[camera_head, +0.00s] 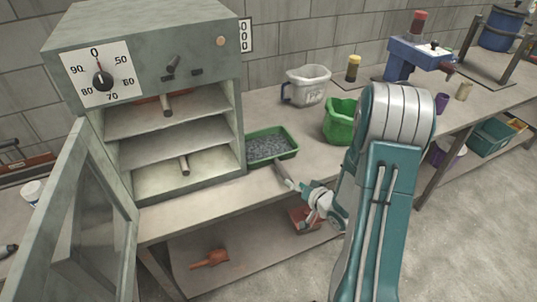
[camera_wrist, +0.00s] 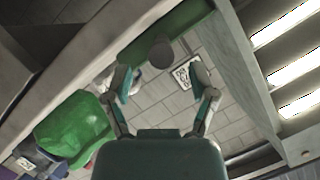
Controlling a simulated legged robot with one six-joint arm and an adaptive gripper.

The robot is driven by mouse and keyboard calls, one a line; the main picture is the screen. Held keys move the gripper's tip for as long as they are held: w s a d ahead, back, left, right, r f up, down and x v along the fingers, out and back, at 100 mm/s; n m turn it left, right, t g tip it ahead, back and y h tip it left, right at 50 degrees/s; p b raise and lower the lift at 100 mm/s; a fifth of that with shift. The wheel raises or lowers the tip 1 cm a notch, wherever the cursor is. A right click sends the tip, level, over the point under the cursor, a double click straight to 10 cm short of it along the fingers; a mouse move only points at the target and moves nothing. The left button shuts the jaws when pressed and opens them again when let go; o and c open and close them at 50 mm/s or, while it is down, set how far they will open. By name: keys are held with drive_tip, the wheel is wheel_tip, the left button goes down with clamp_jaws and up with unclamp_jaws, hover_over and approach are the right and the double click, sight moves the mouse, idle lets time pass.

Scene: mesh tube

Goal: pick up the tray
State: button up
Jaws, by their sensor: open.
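The green tray (camera_head: 252,160) holds grey granules and sits on the bench just right of the open cabinet. A grey bar-shaped handle (camera_head: 281,172) sticks out from its front toward my gripper (camera_head: 311,190). In the wrist view, the tray's green side (camera_wrist: 190,17) crosses the top, and the handle's round end (camera_wrist: 160,50) faces me. My gripper (camera_wrist: 166,86) is open there, with one finger either side of the handle's line. The handle end appears just beyond the fingertips; I cannot tell whether they overlap it. Nothing is held.
The grey cabinet (camera_head: 190,62) with open door (camera_head: 85,220) and shelves stands left of the tray. A green bucket (camera_head: 340,122) and a white jug (camera_head: 307,86) stand to the right and behind. An orange object (camera_head: 210,259) lies on the lower shelf. The bench front is clear.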

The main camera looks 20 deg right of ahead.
sight(287, 177)
drive_tip(key=x, duration=0.4)
drive_tip(key=shift+w, duration=0.35)
drive_tip(key=shift+w+a, duration=0.2)
drive_tip(key=shift+w, duration=0.15)
drive_tip(key=shift+d, duration=0.2)
clamp_jaws()
